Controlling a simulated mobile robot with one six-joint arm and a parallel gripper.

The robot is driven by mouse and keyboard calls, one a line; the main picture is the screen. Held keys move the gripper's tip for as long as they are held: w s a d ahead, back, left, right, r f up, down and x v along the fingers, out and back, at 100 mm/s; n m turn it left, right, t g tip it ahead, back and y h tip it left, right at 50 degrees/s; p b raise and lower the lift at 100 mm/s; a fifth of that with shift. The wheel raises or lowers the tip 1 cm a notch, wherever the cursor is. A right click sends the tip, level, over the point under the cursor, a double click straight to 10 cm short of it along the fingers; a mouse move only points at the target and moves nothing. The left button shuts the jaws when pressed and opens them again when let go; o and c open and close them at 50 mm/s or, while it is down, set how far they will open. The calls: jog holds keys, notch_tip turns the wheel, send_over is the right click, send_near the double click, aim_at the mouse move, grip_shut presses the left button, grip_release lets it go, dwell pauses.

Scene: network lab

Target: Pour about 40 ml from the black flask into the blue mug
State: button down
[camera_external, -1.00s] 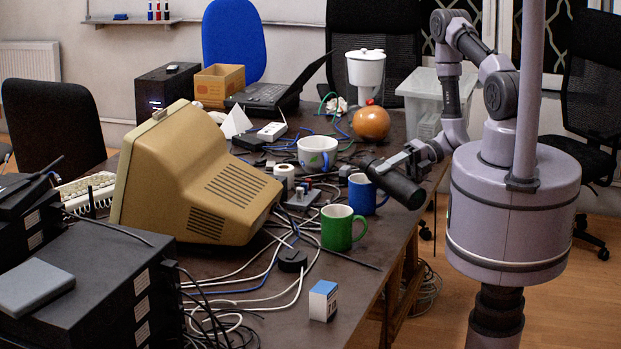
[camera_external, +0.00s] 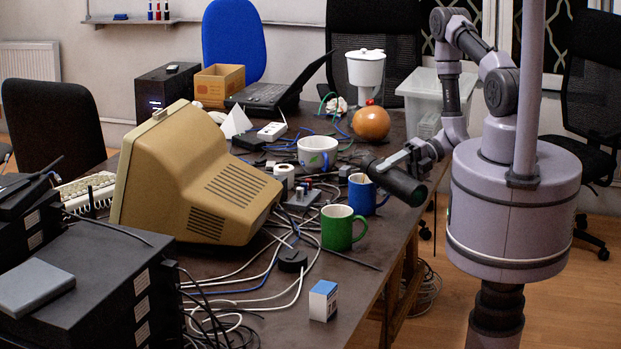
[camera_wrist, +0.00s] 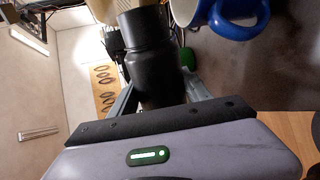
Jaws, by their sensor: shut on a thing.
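The black flask (camera_external: 398,183) is held by my gripper (camera_external: 408,162) above the table's right edge. It is tilted close to level, with its upper left end beside and above the blue mug. In the wrist view the black flask (camera_wrist: 150,55) sits between the two fingers of my gripper (camera_wrist: 152,97). The blue mug (camera_external: 361,194) stands upright on the table, partly hidden behind the flask. In the wrist view the blue mug (camera_wrist: 238,22) shows at the top right, apart from the flask's body. I cannot see any liquid flowing.
A green mug (camera_external: 338,228) stands just in front of the blue mug. An orange round object (camera_external: 371,123) and a white pitcher (camera_external: 365,72) are farther back. Cables (camera_external: 265,262) and a beige monitor (camera_external: 190,180) fill the left.

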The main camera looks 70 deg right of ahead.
aim_at(391, 189)
jog(key=shift+a+f, duration=0.1)
jog(key=shift+r, duration=0.2)
dwell(0.5)
jog(key=f+b, duration=0.2)
jog(key=f+n+b, duration=0.1)
jog(key=shift+s+a+t+h+b, duration=0.15)
jog(key=shift+s+t+h+b, duration=0.15)
jog(key=shift+b, duration=0.1)
jog(key=shift+s+a+n+b, duration=0.2)
jog(key=shift+n+b, duration=0.15)
jog(key=shift+n, duration=0.15)
jog(key=shift+d+r+t, duration=0.1)
jog(key=shift+r+t, duration=0.15)
jog(key=shift+t, duration=0.05)
jog(key=shift+w+r+n, duration=0.1)
jog(key=shift+r+n, duration=0.1)
jog(key=shift+n, duration=0.5)
jog(key=shift+f, duration=0.1)
